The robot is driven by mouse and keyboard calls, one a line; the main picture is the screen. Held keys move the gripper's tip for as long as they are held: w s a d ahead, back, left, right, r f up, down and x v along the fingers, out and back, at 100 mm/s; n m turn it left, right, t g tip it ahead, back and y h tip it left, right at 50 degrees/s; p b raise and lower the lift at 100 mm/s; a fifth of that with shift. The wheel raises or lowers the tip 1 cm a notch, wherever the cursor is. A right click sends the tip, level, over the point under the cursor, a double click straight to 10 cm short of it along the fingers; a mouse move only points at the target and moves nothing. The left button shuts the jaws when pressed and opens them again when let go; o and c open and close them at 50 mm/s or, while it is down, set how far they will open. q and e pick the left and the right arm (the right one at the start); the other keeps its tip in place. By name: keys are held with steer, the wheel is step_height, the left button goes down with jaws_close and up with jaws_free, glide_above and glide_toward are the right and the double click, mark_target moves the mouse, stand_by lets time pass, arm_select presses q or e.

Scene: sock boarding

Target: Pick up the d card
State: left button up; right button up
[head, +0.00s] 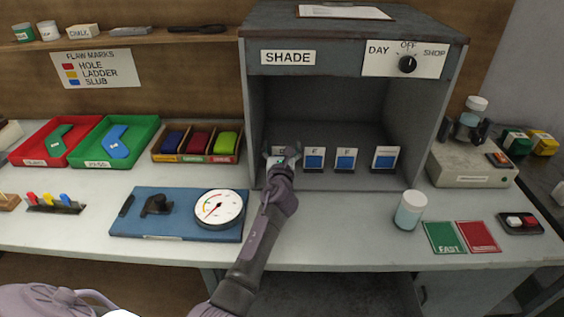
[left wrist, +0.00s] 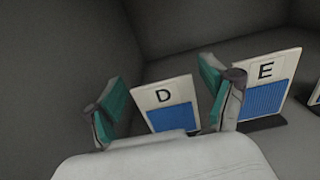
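The D card (left wrist: 166,105), white with a black letter D and a blue patch, stands upright inside the grey shade booth. In the head view the D card (head: 280,150) is mostly hidden behind my left gripper (head: 281,160). In the left wrist view my left gripper (left wrist: 167,103) is open, with one teal-padded finger on each side of the card. A gap shows at the left finger; the right finger overlaps the card's right edge, and I cannot tell if it touches. My right gripper is not in view.
The E card (left wrist: 266,78) stands close to the right of the D card, beside my right-hand finger. The F card (head: 346,158) and another card (head: 385,158) stand further right. The booth's left wall (head: 256,130) is close by. A jar (head: 410,211) stands outside.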

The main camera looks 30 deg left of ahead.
arm_select(q)
steer(key=c, duration=0.7)
